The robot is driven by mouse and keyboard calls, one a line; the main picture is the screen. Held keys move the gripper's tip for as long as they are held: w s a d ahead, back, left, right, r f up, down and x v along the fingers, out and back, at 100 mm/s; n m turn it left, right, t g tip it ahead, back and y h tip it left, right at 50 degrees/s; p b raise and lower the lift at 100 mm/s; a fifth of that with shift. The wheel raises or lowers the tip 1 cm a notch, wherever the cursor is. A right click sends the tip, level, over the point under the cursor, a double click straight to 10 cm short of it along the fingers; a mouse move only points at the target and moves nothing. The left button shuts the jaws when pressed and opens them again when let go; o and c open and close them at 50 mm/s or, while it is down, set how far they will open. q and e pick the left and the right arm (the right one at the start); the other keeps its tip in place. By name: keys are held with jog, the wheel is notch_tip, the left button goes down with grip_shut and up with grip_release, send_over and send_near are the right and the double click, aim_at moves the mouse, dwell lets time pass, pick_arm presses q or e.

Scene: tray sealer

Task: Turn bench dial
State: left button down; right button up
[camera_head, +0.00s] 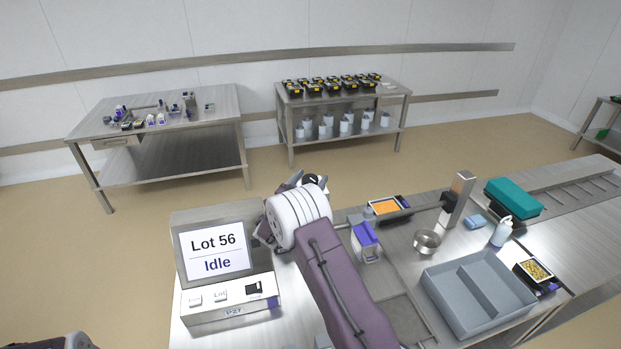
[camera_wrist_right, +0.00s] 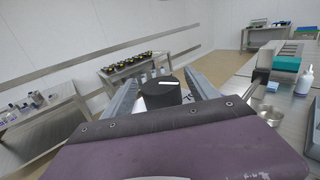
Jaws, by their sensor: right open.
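The bench dial is a black round knob with a white mark on top. It shows in the right wrist view (camera_wrist_right: 161,92) between my two grey fingers, and partly in the head view (camera_head: 314,179) behind my white wrist. My right gripper (camera_head: 308,182) is open, with one finger on each side of the dial; I cannot tell whether either finger touches it. The screen (camera_head: 214,250) left of my right arm reads "Lot 56" and "Idle". My left gripper is not in view; only a dark bit of what seems my left arm shows at the bottom left.
Right of my arm stand a blue-and-white carton (camera_head: 366,243), a tray of orange food (camera_head: 385,207), a steel bowl (camera_head: 427,242), a grey divided bin (camera_head: 476,291) and a white bottle (camera_head: 501,232). Two steel tables stand behind, with open floor between.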

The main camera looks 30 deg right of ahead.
jog(key=shift+s, duration=0.1)
jog(key=c, duration=1.4)
jog(key=shift+o, duration=0.2)
jog(key=m+g+h+b, duration=0.1)
jog(key=m+g+b, duration=0.1)
jog(key=shift+f+g+h, duration=0.15)
jog(key=shift+g+h, duration=0.15)
jog(key=shift+h, duration=0.1)
jog(key=shift+m+g+h+b, duration=0.65)
jog(key=shift+m+g, duration=0.65)
jog(key=shift+g, duration=0.7)
jog(key=shift+r, duration=0.2)
jog(key=o, duration=1.4)
jog(key=shift+d, duration=0.1)
jog(key=shift+c, duration=0.2)
